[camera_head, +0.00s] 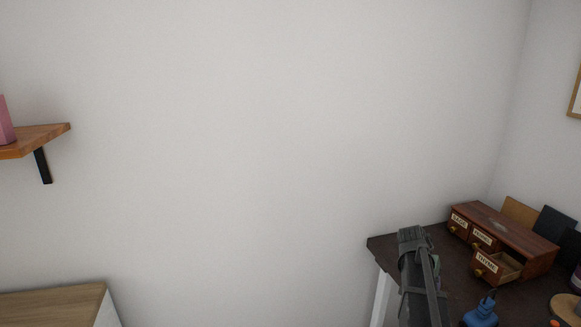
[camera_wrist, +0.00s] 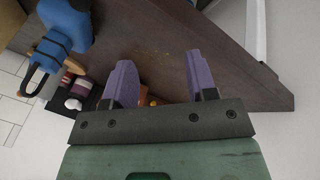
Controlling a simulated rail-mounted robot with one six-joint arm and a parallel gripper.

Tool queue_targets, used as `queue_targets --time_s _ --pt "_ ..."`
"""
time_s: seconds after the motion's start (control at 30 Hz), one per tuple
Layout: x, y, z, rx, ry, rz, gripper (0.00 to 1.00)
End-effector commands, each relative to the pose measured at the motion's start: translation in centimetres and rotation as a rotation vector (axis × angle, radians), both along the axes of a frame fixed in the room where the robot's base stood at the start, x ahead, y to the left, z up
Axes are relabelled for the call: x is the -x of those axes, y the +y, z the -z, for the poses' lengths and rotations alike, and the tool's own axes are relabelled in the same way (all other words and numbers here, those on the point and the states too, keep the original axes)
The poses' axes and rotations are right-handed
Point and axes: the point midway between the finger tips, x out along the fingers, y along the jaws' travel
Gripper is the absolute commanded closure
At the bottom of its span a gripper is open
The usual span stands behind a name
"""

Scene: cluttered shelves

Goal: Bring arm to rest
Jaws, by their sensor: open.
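My gripper (camera_wrist: 158,68) shows in the wrist view with its two purple fingers apart and nothing between them. It is over the dark table top (camera_wrist: 150,40), and the table's edge and corner lie to the right. In the head view my dark arm stands in front of the left part of the table (camera_head: 448,272); the fingers cannot be made out there.
A wooden drawer box (camera_head: 512,236) with labelled drawers stands at the back right; its Thyme drawer (camera_head: 497,266) is pulled out. A blue object (camera_head: 481,314) stands near my arm, also in the wrist view (camera_wrist: 66,25). A wall shelf (camera_head: 35,139) is at left.

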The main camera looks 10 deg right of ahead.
Motion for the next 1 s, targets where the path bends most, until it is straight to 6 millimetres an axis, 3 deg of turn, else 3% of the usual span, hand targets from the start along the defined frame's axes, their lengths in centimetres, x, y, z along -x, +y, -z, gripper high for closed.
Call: queue_targets --time_s 0.03,0.2,0.3,0.4,0.53,1.0 --pt "1.9 5.6 0.1 -0.078 0.019 -0.113 0.48" --pt "6.8 21.5 0.4 -0.323 0.065 -0.492 0.48" --pt "9.8 28.6 0.2 -0.411 0.074 -0.642 0.48" --pt "11.5 33.1 -0.1 -0.433 0.085 -0.736 0.48" --pt "11.1 35.1 -0.1 -0.430 0.095 -0.783 0.48" --pt "11.0 35.0 0.0 -0.427 0.094 -0.778 0.48"
